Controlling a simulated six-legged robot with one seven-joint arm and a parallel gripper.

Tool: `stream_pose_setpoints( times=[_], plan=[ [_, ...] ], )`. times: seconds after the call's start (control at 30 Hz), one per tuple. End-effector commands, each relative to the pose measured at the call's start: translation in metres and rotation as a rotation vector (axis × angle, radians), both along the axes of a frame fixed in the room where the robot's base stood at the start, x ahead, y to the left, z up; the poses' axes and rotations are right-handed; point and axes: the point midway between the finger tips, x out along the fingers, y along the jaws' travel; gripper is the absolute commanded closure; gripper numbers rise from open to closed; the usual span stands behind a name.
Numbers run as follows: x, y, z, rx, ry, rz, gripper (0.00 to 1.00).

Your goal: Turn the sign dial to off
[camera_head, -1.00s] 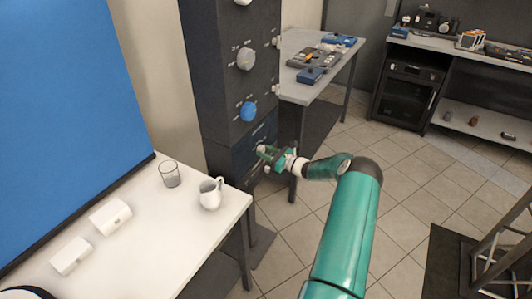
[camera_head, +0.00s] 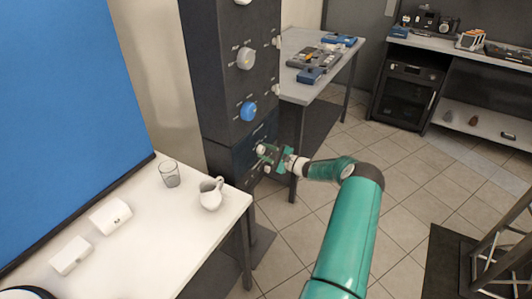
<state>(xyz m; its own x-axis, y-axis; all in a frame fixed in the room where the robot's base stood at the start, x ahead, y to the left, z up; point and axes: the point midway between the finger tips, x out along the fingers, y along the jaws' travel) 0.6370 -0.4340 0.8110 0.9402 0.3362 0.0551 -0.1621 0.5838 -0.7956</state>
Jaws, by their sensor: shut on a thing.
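A dark upright panel (camera_head: 222,95) carries several dials on its front face. A grey dial (camera_head: 245,58) is high on it and a blue dial (camera_head: 248,111) sits below. Lower down, a small pale dial (camera_head: 261,148) is at my gripper (camera_head: 265,155), which reaches in from the right. The green jaws are shut on this pale dial and partly cover it. The labels around the dials are too small to read, so I cannot tell which is the sign dial or its setting.
A white table (camera_head: 150,240) at the left holds a glass (camera_head: 169,174), a white jug (camera_head: 210,193) and two white boxes. A grey bench (camera_head: 330,70) with tools stands behind the panel.

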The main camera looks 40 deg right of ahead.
Motion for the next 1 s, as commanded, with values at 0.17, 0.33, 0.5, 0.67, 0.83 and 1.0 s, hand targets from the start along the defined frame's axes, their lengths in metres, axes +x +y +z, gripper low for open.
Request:
stream_pose_setpoints(
  times=[0.17,0.33,0.5,0.67,0.83,1.0],
  plan=[
    [-0.0009,-0.0008,-0.0001,-0.087,-0.031,0.0,0.88],
    [-0.0008,-0.0008,-0.0001,-0.135,-0.048,0.0,0.88],
    [-0.0008,-0.0009,0.0,-0.154,-0.055,0.0,0.88],
    [-0.0008,-0.0009,0.0,-0.157,-0.055,0.0,0.88],
    [-0.0007,-0.0009,0.0,-0.156,-0.055,0.0,0.88],
    [-0.0005,-0.0007,0.0,-0.156,-0.055,0.0,0.43]
  ],
)
